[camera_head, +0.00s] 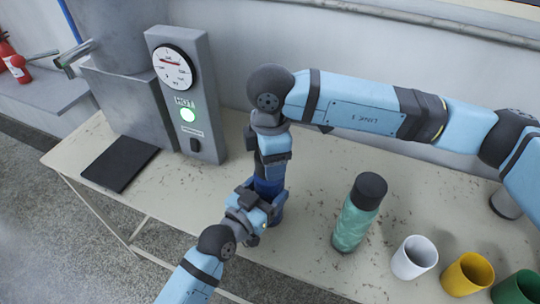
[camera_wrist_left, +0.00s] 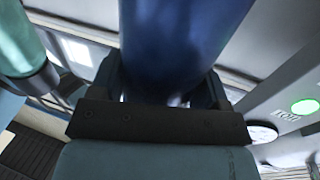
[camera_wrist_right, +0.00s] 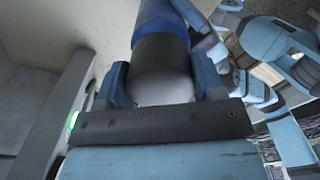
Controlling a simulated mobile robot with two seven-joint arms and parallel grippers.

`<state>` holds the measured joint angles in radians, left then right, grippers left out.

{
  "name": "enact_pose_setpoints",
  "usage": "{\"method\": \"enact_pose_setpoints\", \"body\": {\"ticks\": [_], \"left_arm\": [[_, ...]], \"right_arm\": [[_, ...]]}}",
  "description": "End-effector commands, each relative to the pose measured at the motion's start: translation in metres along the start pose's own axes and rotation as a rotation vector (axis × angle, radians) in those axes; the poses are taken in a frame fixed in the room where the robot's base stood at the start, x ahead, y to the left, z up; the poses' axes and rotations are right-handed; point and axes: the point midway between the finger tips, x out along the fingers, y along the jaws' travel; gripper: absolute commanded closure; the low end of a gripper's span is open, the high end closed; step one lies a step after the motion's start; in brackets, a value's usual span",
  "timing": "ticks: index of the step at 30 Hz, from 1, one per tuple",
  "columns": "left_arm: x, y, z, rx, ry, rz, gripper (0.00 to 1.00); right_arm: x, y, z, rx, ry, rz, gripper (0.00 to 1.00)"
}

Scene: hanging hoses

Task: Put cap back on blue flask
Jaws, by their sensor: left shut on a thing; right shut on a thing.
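The blue flask (camera_head: 268,187) stands upright near the middle of the table. It fills the upper part of the left wrist view (camera_wrist_left: 185,40). My left gripper (camera_head: 262,205) is shut on the flask's body from the front. My right gripper (camera_head: 268,150) comes down from above and is shut on the cap (camera_wrist_right: 162,70), which is dark with a grey top. In the right wrist view the cap lies in line with the blue flask (camera_wrist_right: 160,18) and appears to meet its top. Whether the cap is fully seated I cannot tell.
A green flask with a dark cap (camera_head: 357,215) stands to the right. White (camera_head: 414,258), yellow (camera_head: 467,274) and green (camera_head: 518,288) cups stand further right. A grey dispenser panel with a gauge and green light (camera_head: 187,95) and a black mat (camera_head: 120,163) are at left.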

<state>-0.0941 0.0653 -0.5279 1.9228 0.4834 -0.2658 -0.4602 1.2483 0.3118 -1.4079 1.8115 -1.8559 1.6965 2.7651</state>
Motion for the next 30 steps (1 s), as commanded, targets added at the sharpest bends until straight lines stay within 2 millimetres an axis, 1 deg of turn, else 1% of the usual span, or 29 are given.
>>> {"method": "enact_pose_setpoints", "body": {"ticks": [1, 4, 11, 12, 14, 15, 25, 30], "left_arm": [[0.000, -0.001, 0.001, -0.001, -0.002, -0.001, 0.97], [0.000, -0.001, 0.001, -0.001, -0.002, -0.001, 0.97], [0.000, -0.001, 0.001, -0.001, -0.002, -0.001, 0.97], [0.000, -0.001, 0.001, -0.001, -0.002, -0.001, 0.97], [0.000, -0.001, 0.001, -0.001, -0.003, -0.001, 0.97], [0.000, -0.001, 0.001, -0.001, -0.003, -0.001, 0.97], [0.000, 0.000, 0.001, 0.000, -0.002, 0.000, 0.97], [0.000, 0.000, 0.001, 0.000, -0.002, 0.000, 0.97]], "right_arm": [[-0.001, 0.000, 0.000, 0.037, 0.000, 0.001, 0.61], [-0.001, 0.000, 0.001, 0.075, -0.001, 0.001, 0.61], [-0.001, 0.000, 0.001, 0.076, -0.001, 0.001, 0.61], [-0.001, 0.000, 0.001, 0.076, -0.001, 0.001, 0.36], [-0.001, 0.000, 0.001, 0.075, -0.001, 0.001, 0.22], [-0.001, 0.000, 0.001, 0.075, -0.001, 0.001, 0.13], [-0.003, 0.000, 0.000, 0.074, 0.000, 0.001, 0.12], [-0.021, 0.000, 0.000, 0.073, 0.001, 0.003, 0.12]]}}
